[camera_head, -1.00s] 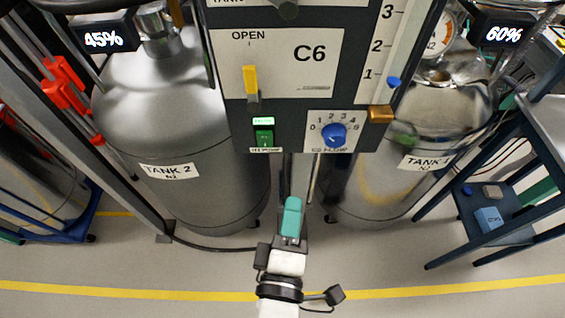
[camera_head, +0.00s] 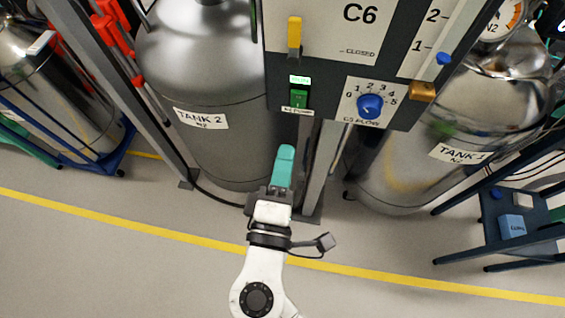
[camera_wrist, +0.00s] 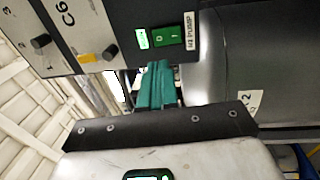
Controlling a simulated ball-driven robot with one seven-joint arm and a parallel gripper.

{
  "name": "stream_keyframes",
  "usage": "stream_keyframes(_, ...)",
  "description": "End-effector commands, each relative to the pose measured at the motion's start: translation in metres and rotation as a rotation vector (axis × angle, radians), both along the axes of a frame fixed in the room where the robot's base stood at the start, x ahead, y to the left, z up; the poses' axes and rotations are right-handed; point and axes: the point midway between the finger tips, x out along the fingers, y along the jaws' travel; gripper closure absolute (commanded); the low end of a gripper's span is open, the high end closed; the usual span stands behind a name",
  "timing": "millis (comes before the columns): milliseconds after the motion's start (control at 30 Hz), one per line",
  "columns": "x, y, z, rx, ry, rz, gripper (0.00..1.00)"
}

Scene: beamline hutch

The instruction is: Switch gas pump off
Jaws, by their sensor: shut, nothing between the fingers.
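The pump switch (camera_head: 299,98) is a green rocker low on the dark panel; in the wrist view it shows as a green rocker (camera_wrist: 168,37) marked 0 and I, beside a label that seems to read N2 PUMP. I cannot tell which side is pressed in. A small indicator (camera_head: 300,80) next to it is lit green, also in the wrist view (camera_wrist: 142,39). My gripper (camera_head: 285,152) has teal fingers, closed together and empty. It appears below the switch in the head view. In the wrist view the fingertips (camera_wrist: 157,66) are just below the rocker, apparently not touching.
A blue flow knob (camera_head: 370,106) sits right of the switch, a yellow lever (camera_head: 294,38) above it, and a brown block (camera_head: 422,91) at the panel's corner. Tank 2 (camera_head: 215,150) stands left, Tank 1 (camera_head: 400,180) right. A blue cart (camera_head: 490,230) is far right.

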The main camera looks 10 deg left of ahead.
Motion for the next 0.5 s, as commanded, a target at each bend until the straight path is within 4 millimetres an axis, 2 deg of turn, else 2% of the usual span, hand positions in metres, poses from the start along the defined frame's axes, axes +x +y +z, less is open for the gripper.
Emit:
stream_keyframes(100,0.025,-0.001,0.006,0.000,-0.001,-0.002,1.00)
stream_keyframes(300,0.063,-0.002,0.010,0.001,0.000,-0.002,1.00)
stream_keyframes(500,0.088,-0.003,0.012,0.001,0.001,-0.001,1.00)
